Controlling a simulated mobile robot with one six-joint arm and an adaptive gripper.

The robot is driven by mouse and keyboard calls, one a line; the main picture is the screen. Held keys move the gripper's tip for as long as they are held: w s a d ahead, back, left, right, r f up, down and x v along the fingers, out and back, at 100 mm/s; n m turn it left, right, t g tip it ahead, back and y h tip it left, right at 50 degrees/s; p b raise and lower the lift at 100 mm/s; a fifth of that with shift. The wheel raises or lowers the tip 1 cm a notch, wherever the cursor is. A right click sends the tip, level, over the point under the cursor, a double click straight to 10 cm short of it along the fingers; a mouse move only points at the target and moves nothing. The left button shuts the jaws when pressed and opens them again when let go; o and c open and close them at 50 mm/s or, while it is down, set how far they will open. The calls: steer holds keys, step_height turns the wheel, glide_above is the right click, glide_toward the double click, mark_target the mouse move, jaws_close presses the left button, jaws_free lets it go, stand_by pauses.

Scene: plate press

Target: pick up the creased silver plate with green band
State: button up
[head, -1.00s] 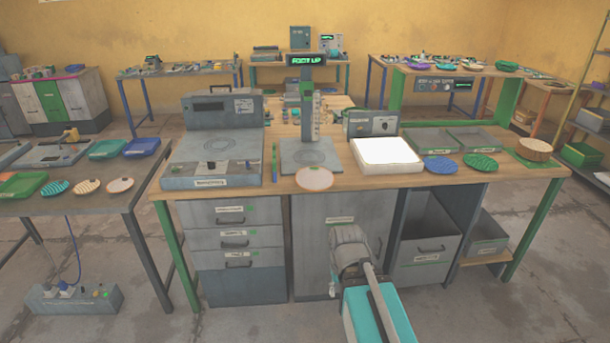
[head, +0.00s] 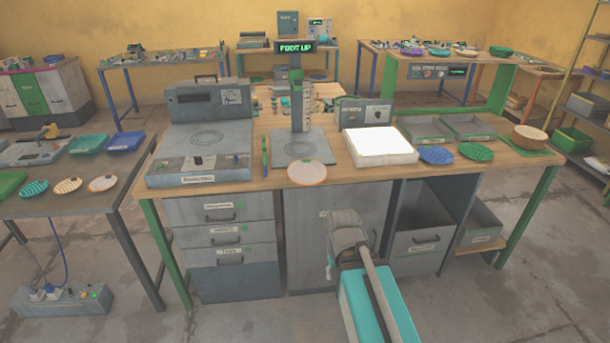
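I cannot make out a creased silver plate with a green band among the plates in the head view. A pale plate with an orange rim (head: 307,172) lies at the front edge of the middle bench, before the press plate. A blue plate (head: 436,155) and a green plate (head: 475,151) lie at the bench's right. On the left table lie a teal-striped plate (head: 33,188), a cream striped plate (head: 67,185) and a pale orange-rimmed plate (head: 103,183). My arm is folded in front of the bench cabinet; no gripper fingers can be made out.
The wooden bench (head: 232,184) holds a grey machine (head: 200,150), a column with a "FOOT UP" display (head: 295,47), a bright white panel (head: 379,146), grey trays (head: 425,130) and a round wooden block (head: 529,138). A socket box (head: 62,300) stands on the floor at left.

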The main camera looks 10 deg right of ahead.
steer(key=w+a+r+n+t+b, duration=0.1)
steer(key=w+r+n+t, duration=0.2)
steer(key=w, duration=1.2)
steer(key=w+a+r+n+t+h+b, duration=0.1)
steer(key=w+r+n+t, duration=0.2)
steer(key=w+n+t, duration=0.5)
steer(key=w+n, duration=0.6)
steer(key=w, duration=0.1)
steer(key=shift+r+t, duration=0.35)
steer(key=shift+t, duration=0.05)
steer(key=b+x, duration=0.4)
steer(key=x, duration=0.4)
steer(key=shift+w+f+b, duration=0.2)
steer(key=shift+w+b, duration=0.05)
steer(key=shift+b, duration=0.15)
steer(key=shift+w, duration=0.1)
